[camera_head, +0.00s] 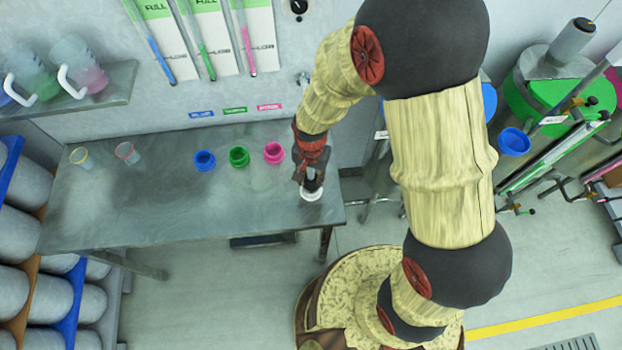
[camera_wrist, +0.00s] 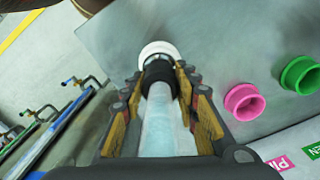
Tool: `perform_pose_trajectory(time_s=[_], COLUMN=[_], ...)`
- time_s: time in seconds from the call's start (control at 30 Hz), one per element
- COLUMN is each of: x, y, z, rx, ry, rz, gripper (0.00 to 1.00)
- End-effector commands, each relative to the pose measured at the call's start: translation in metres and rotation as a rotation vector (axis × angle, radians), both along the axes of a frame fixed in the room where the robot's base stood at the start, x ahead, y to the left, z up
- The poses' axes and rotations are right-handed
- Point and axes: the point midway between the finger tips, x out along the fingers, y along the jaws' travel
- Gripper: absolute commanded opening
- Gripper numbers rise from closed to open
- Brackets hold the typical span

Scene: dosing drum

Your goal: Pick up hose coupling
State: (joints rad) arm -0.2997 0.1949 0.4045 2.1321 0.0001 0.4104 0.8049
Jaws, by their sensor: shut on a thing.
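The hose coupling, a pale translucent tube with a black collar (camera_wrist: 157,71) and a white ring at its end, lies between the fingers of my gripper (camera_wrist: 163,82) in the wrist view. My gripper is shut on it around the black collar. In the head view my gripper (camera_head: 311,178) points down over the right end of the grey table, and the coupling's white ring (camera_head: 312,195) shows just below it. The fingers hide part of the coupling. I cannot tell whether the ring touches the tabletop.
Blue (camera_head: 204,160), green (camera_head: 239,157) and pink (camera_head: 273,152) ring-shaped fittings stand left of my gripper on the grey table (camera_head: 150,205). Two small cups are farther left. A shelf with jugs (camera_head: 80,75) is at upper left. A green-topped drum (camera_head: 560,95) stands at right.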

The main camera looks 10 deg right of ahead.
Motion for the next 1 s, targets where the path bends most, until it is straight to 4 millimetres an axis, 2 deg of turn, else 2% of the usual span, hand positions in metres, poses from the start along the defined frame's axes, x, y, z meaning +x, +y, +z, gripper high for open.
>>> perform_pose_trajectory(time_s=[0.17,0.33,0.47,0.7,0.8,1.0], x=[0.001,0.000,-0.015,-0.050,-0.073,-0.107], y=[0.000,0.000,-0.004,-0.013,-0.020,-0.029], z=[0.012,0.035,0.052,0.096,0.103,0.118], rx=[0.001,0.002,0.001,0.003,0.001,0.001], ry=[-0.004,-0.005,-0.004,-0.007,-0.004,-0.004], rz=[0.000,0.000,0.000,0.000,0.000,0.000], gripper=[0.00,0.00,0.00,0.00,0.00,0.00])
